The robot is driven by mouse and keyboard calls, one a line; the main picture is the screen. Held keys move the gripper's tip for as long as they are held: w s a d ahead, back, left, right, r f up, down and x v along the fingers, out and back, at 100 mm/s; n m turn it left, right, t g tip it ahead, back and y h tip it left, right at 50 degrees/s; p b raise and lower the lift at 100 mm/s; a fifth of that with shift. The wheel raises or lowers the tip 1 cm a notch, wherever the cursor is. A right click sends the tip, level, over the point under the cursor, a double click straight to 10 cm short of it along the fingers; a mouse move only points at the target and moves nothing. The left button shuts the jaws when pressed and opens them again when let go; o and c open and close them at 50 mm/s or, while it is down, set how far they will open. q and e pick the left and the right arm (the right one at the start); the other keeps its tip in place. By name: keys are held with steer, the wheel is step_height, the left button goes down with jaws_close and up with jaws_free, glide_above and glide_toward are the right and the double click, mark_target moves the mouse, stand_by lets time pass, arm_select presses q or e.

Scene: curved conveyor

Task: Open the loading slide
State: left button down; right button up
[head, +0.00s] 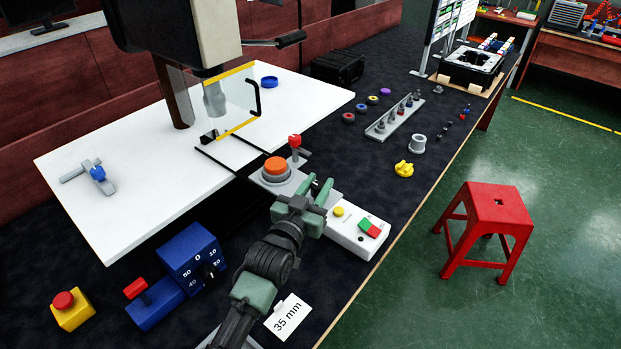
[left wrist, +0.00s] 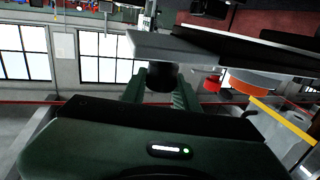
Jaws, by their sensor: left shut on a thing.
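The loading slide (head: 265,185) is a grey plate on dark rails in front of the press, clear of the glass guard (head: 238,103). An orange round part (head: 276,167) sits on it, with a red-knobbed lever (head: 295,141) beside it. My left gripper (head: 320,185) is at the slide's near right end. In the left wrist view its fingers (left wrist: 162,88) are shut on a dark round knob (left wrist: 164,77) at the grey plate's edge. The gripper partly hides the knob in the head view. My right gripper is out of view.
A white control box (head: 345,222) with coloured buttons lies just right of my left gripper. A blue dial unit (head: 190,262) and yellow stop box (head: 73,310) stand at the front left. A grey pin rack (head: 395,118) and red stool (head: 488,212) are to the right.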

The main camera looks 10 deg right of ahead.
arm_select(q)
steer(key=c, duration=1.1)
jaws_free()
steer(key=shift+a, duration=0.1)
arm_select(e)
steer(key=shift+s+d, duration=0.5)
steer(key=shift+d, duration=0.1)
arm_select(q)
steer(key=shift+o, duration=0.2)
steer(key=b+v, duration=0.1)
steer(key=v, duration=0.6)
steer(key=shift+w+f, duration=0.1)
steer(key=shift+s+a, duration=0.2)
steer(key=shift+s, duration=0.2)
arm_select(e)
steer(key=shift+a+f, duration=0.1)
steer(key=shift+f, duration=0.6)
arm_select(q)
steer(key=shift+d, duration=0.1)
